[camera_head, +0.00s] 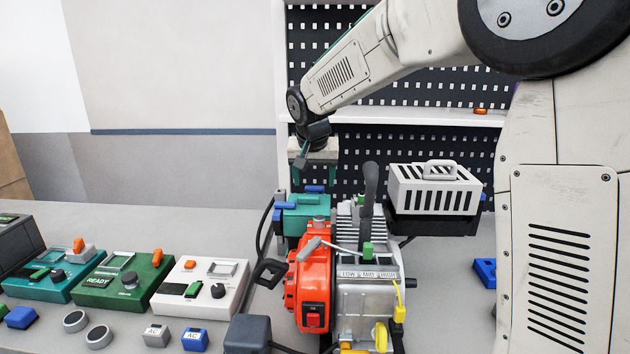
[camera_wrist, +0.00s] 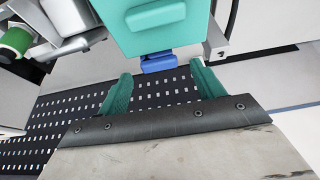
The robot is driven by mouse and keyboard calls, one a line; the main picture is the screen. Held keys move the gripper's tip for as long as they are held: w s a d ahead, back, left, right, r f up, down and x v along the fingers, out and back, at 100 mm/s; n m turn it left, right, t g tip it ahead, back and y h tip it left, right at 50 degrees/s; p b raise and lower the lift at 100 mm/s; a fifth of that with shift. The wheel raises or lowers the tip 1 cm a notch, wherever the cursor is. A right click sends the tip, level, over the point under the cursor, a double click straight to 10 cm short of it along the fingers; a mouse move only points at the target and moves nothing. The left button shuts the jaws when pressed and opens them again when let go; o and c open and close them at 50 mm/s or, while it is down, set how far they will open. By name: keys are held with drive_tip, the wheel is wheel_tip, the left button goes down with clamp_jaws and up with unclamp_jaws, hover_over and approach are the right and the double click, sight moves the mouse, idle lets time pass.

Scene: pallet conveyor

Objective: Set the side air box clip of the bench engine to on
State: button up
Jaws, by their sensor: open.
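The bench engine (camera_head: 370,300) stands on the bench with a red starter housing at its left. A teal box (camera_head: 308,222) sits at its back left, with a blue clip (camera_head: 285,205) on its left side and another blue piece (camera_head: 314,188) on top. My gripper (camera_head: 301,158) is above the teal box. In the wrist view the gripper (camera_wrist: 160,84) is open and empty. Its teal fingers stand either side of a blue clip (camera_wrist: 158,63) at the edge of the teal box (camera_wrist: 150,35), without visible contact. I cannot tell the clip's setting.
A white slatted cover (camera_head: 435,188) with a black base stands at the engine's right. A black upright handle (camera_head: 370,195) rises mid-engine. Several control boxes, such as the white one (camera_head: 203,285), line the left. A perforated rack (camera_head: 400,90) stands behind.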

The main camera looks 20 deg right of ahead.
drive_tip(key=shift+w+d+f, duration=0.15)
drive_tip(key=shift+w+f, duration=0.05)
drive_tip(key=shift+f, duration=0.45)
drive_tip(key=c, duration=1)
